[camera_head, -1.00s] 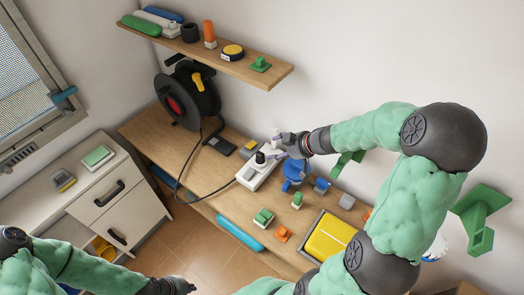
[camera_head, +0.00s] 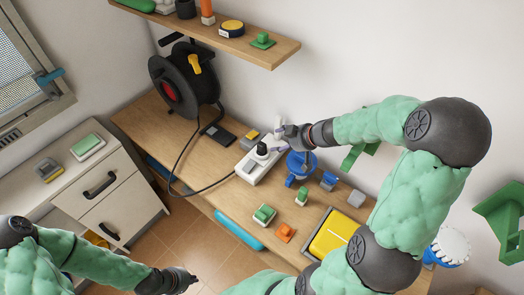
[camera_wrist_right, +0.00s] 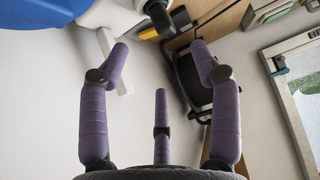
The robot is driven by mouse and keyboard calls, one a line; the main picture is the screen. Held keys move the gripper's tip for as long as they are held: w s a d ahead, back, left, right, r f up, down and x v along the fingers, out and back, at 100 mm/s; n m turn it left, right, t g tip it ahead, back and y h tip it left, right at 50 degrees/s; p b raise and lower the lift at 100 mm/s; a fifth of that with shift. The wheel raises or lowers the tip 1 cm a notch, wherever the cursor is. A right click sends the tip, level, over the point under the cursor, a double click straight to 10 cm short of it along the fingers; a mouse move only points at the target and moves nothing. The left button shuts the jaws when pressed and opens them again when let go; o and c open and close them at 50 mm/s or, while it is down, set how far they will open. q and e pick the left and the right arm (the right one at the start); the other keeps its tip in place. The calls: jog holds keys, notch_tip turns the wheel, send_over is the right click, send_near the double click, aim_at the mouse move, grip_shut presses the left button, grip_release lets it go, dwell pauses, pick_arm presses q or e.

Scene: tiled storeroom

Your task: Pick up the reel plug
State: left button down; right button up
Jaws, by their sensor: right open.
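The reel plug (camera_head: 262,149) is black and stands in the white power strip (camera_head: 250,171) on the wooden bench. Its black cable runs left to the cable reel (camera_head: 186,85). My right gripper (camera_head: 279,141) is open, with purple fingers, just right of and behind the plug, not around it. In the right wrist view the plug (camera_wrist_right: 160,17) shows at the top, beyond the spread, empty fingers (camera_wrist_right: 160,75). The power strip (camera_wrist_right: 108,14) is partly cut off there. My left gripper (camera_head: 183,280) is low in the head view, away from the bench; its opening is unclear.
A blue object (camera_head: 300,165) stands close right of the strip. Green and orange blocks (camera_head: 285,233) and a yellow bin (camera_head: 331,234) lie in front. A shelf (camera_head: 240,52) hangs above the bench. A drawer cabinet (camera_head: 110,190) stands left.

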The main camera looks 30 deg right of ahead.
aim_at(266, 144)
jog(key=b+x, duration=0.5)
jog(key=x, duration=0.4)
jog(key=shift+w+a+f+b, duration=0.1)
jog(key=shift+w+f+b, duration=0.1)
jog(key=shift+f+b, duration=0.15)
jog(key=shift+r, duration=0.1)
jog(key=shift+c, duration=0.8)
jog(key=c, duration=1.1)
